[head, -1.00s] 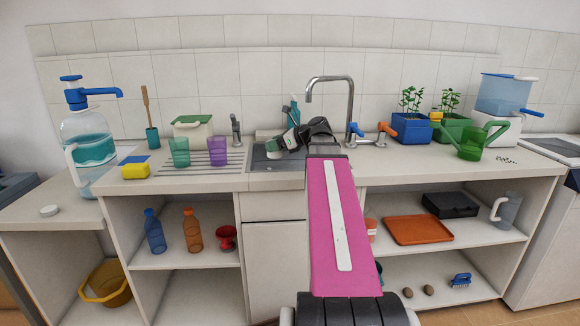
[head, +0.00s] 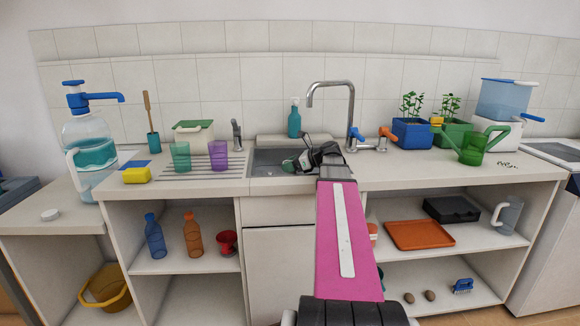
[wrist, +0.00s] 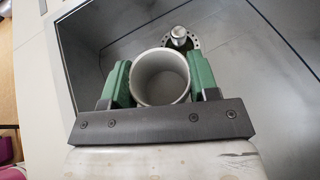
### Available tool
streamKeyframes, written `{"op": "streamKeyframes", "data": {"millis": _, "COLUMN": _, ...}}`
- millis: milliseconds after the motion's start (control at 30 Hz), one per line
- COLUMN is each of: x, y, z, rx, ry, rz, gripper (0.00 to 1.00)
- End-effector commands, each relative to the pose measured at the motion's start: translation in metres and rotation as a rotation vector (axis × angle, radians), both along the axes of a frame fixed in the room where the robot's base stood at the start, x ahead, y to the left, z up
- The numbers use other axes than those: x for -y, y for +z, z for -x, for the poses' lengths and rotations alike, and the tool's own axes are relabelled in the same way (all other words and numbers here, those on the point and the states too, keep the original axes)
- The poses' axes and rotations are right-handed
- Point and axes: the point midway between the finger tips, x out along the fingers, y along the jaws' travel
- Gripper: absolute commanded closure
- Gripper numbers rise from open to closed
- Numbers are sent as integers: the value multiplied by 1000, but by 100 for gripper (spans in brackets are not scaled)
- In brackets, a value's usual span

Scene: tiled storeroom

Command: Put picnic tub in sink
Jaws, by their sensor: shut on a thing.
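My gripper (wrist: 159,82) is shut on a pale grey round open-topped tub (wrist: 164,66), with one green finger on each side of it. The tub looks empty from above. In the wrist view it is over the grey metal sink (wrist: 275,50), with the drain just beyond its rim. Whether it touches the sink floor I cannot tell. In the head view my gripper (head: 297,163) reaches low into the sink (head: 262,164) near its front edge. The tub is mostly hidden there by the gripper and arm.
The tap (head: 350,105) rises behind the sink at right, with a teal soap bottle (head: 294,118) at the back. Green and purple cups (head: 218,156) stand on the drainboard at left. Planters (head: 411,132) and a green watering can (head: 474,148) stand at right.

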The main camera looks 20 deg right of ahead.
Motion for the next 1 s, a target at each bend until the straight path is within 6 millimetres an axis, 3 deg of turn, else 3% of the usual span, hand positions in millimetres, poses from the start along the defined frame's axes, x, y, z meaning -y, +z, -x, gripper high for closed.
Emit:
{"op": "streamKeyframes", "data": {"millis": 833, "x": 0, "y": -14, "z": 0, "rx": 1, "ry": 0, "rz": -1, "gripper": 69}}
{"op": "streamKeyframes", "data": {"millis": 867, "x": 0, "y": -14, "z": 0, "rx": 1, "ry": 0, "rz": -1, "gripper": 42}}
{"op": "streamKeyframes", "data": {"millis": 900, "x": 0, "y": -14, "z": 0, "rx": 1, "ry": 0, "rz": -1, "gripper": 29}}
{"op": "streamKeyframes", "data": {"millis": 933, "x": 0, "y": -14, "z": 0, "rx": 1, "ry": 0, "rz": -1, "gripper": 20}}
{"op": "streamKeyframes", "data": {"millis": 1000, "x": 0, "y": -14, "z": 0, "rx": 1, "ry": 0, "rz": -1, "gripper": 20}}
